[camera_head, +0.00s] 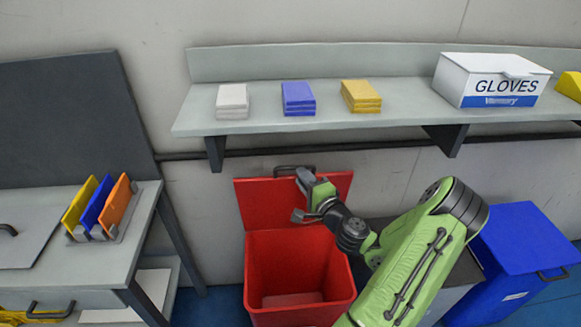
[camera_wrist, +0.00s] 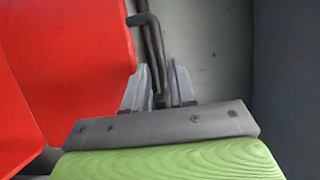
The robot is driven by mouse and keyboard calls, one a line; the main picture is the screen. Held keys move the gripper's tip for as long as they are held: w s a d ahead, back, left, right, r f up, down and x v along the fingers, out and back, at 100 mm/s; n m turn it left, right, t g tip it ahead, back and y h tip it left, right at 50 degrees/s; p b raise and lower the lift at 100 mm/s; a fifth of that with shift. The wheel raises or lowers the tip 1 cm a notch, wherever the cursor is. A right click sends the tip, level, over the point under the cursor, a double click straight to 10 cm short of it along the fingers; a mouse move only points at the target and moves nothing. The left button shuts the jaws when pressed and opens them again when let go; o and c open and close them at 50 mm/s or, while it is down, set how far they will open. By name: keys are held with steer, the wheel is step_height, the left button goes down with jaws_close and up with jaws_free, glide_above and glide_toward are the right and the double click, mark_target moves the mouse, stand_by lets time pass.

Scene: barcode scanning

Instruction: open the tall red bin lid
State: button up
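The tall red bin (camera_head: 300,270) stands below the shelf. Its red lid (camera_head: 270,205) stands raised at the back of the bin, close to the wall, and the inside shows. The dark lid handle (camera_head: 280,170) is on the lid's upper edge. My gripper (camera_head: 303,178) is at this upper edge, in front of part of the handle. In the wrist view, the lid (camera_wrist: 75,60) fills the left side, and the handle (camera_wrist: 152,40) runs down between the two fingers of my gripper (camera_wrist: 161,75). The fingers are apart, with a gap on the right of the handle.
A blue bin (camera_head: 520,245) stands at the right, partly behind my arm. A shelf (camera_head: 210,125) above holds small stacks and a gloves box (camera_head: 490,80). A workbench (camera_head: 130,240) with coloured folders (camera_head: 98,207) is at the left.

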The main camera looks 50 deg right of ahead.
steer(key=x, duration=0.7)
steer(key=shift+w+p, duration=0.35)
steer(key=shift+w, duration=0.1)
jaws_close()
